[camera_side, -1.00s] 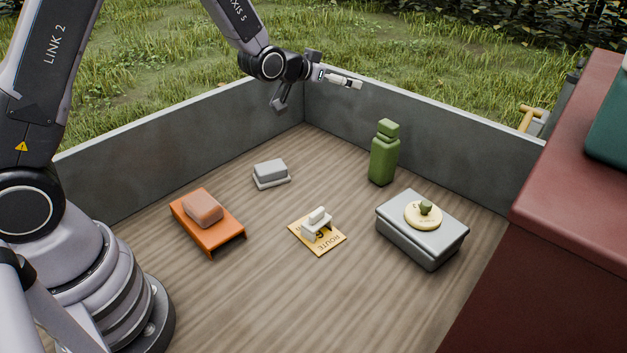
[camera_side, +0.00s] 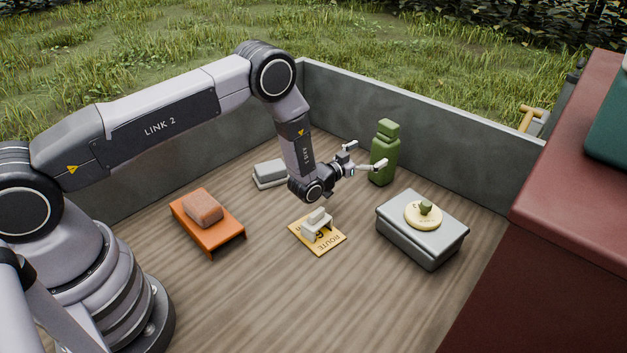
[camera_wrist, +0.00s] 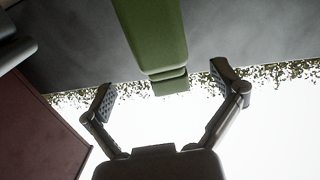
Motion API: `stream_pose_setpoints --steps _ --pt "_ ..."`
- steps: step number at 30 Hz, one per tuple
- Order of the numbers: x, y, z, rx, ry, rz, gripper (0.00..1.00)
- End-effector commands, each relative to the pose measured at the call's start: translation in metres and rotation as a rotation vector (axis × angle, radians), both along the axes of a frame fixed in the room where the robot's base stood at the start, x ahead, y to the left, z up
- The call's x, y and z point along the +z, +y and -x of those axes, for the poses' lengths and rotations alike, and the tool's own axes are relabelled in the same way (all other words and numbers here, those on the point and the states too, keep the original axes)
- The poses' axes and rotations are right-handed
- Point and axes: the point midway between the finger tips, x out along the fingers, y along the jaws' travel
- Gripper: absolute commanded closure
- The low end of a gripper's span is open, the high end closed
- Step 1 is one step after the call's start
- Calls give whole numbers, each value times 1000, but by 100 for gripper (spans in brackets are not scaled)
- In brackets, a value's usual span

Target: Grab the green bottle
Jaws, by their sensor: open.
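The green bottle (camera_side: 384,156) stands upright on the wooden bed near the back wall in the side view. In the wrist view the green bottle (camera_wrist: 155,35) appears upside down, its cap between and beyond the fingers. My gripper (camera_side: 367,156) is open and level, just left of the bottle in the side view, its fingers pointing toward it. In the wrist view my gripper (camera_wrist: 170,85) has its two fingers spread wide with nothing between the pads. Whether a finger touches the bottle cannot be told.
A grey box (camera_side: 418,246) with a round yellow item (camera_side: 423,215) stands right of the gripper. A yellow route card (camera_side: 330,246) with a white object lies below my arm. An orange tray (camera_side: 208,232) holds a brown block. Grey walls (camera_side: 430,146) border the bed.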

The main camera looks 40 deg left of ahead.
Motion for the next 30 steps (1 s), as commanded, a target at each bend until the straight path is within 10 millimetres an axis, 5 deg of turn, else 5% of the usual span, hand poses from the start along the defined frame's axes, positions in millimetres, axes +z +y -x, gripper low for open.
stream_pose_setpoints --steps 18,27,30 --pt "-2 -8 -64 0 0 0 6" --pt "-3 -8 -69 0 3 0 6" --pt "-2 -8 -69 0 2 0 17"
